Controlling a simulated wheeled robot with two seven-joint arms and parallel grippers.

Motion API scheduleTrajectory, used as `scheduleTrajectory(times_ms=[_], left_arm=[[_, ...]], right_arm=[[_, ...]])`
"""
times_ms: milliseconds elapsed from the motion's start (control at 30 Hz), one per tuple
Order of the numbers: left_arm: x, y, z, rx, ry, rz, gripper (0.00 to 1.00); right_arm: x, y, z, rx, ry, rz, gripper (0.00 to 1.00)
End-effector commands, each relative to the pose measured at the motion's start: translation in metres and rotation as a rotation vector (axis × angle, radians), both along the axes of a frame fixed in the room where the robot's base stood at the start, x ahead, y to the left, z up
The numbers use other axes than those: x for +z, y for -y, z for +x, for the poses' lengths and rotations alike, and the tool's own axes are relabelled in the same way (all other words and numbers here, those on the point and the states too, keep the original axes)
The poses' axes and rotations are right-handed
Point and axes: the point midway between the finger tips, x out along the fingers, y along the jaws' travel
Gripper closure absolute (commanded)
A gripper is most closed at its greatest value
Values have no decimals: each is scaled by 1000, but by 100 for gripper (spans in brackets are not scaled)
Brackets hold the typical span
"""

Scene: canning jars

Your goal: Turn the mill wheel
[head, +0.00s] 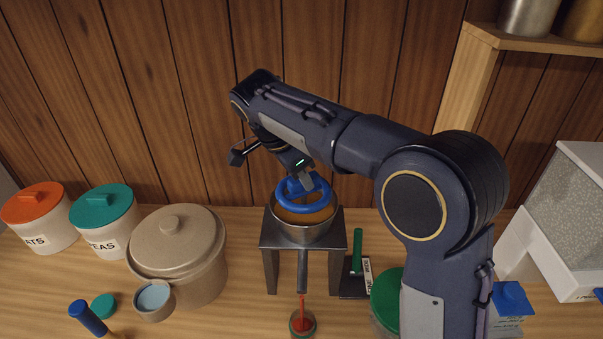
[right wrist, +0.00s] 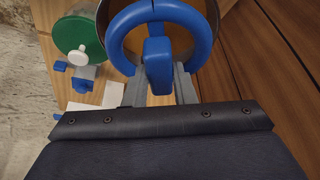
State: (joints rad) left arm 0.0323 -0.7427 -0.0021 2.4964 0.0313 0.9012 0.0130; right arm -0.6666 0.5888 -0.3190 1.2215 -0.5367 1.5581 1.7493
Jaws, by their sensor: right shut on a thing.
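The blue mill wheel (head: 303,205) sits on top of the mill's metal bowl (head: 303,236), with orange-brown stuff inside. The mill stands on a grey metal stand (head: 328,243) near the middle of the counter. My right gripper (head: 302,181) reaches down onto the wheel from above. In the right wrist view, the wheel (right wrist: 117,42) is close up, and my right gripper's fingers (right wrist: 159,84) are shut on the wheel's blue middle part. My left gripper is not in view.
A small cup (head: 293,326) with red in it stands below the mill's spout. A green lever (head: 357,247) and a green lid (head: 386,300) are right of the mill. A large beige crock (head: 178,255) is left. A wooden wall (head: 190,90) rises behind.

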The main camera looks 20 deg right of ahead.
Motion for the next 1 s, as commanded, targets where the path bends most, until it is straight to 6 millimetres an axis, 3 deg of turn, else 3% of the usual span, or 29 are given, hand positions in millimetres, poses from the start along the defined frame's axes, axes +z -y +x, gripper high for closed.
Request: scheduleTrajectory(times_ms=[367,400,567,867,1000], left_arm=[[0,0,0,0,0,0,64],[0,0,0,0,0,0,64],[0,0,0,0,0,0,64],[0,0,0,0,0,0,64],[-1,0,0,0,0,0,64]], right_arm=[[0,0,0,-5,0,2,99],[0,0,0,-5,0,2,75],[0,0,0,-5,1,1,55],[1,-1,0,-4,1,1,55],[15,-7,-1,-4,3,2,55]])
